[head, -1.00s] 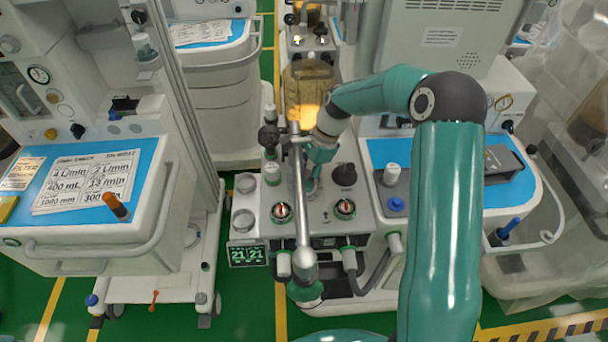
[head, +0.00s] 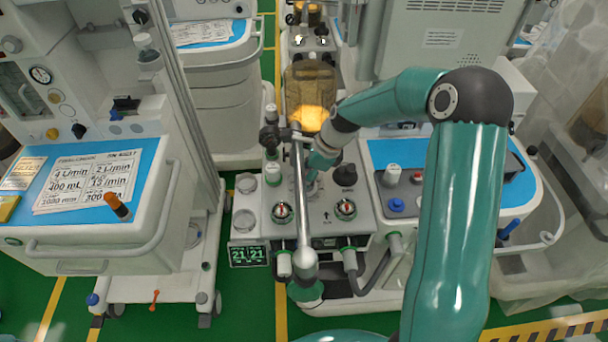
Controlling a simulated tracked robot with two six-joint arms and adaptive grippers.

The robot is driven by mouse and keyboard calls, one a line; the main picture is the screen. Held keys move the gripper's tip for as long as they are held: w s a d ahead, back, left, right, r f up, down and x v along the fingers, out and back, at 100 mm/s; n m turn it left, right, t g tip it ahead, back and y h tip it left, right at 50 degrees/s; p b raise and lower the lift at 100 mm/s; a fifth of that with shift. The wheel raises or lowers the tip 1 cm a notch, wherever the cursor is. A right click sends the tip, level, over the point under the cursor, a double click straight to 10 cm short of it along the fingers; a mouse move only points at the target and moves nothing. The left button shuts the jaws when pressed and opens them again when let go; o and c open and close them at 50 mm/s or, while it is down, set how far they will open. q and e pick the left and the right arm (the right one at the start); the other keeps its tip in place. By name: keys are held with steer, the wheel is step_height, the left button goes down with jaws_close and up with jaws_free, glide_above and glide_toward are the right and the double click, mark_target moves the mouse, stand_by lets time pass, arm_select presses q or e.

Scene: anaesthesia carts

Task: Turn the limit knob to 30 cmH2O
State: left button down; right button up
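The absorber unit's grey top panel (head: 325,222) stands in the middle of the head view. It carries a large black knob (head: 345,177) and two round dials with red markings, a left one (head: 281,212) and a right one (head: 346,209). I cannot tell which control is the limit knob; the lettering is too small to read. My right gripper (head: 312,178) is low over the panel, left of the black knob and behind the upright metal rod (head: 301,205). Its fingers are partly hidden, so their opening and any contact are unclear. My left gripper is not in view.
An amber canister (head: 310,92) stands just behind my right gripper. A display reading 21 21 (head: 248,255) sits at the panel's lower left. A cart with paper sheets (head: 88,182) stands left; a blue-topped cart (head: 515,197) stands right.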

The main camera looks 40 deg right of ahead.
steer(key=shift+w+d+r+m+t+p, duration=0.1)
steer(key=shift+w+r+m+t+p, duration=0.15)
steer(key=shift+m, duration=0.55)
steer(key=shift+f+h, duration=0.1)
steer(key=shift+h, duration=0.2)
steer(key=o, duration=1)
steer(key=shift+o, duration=0.7)
steer(key=shift+s+f, duration=0.1)
steer(key=v, duration=1.2)
steer(key=shift+f, duration=0.1)
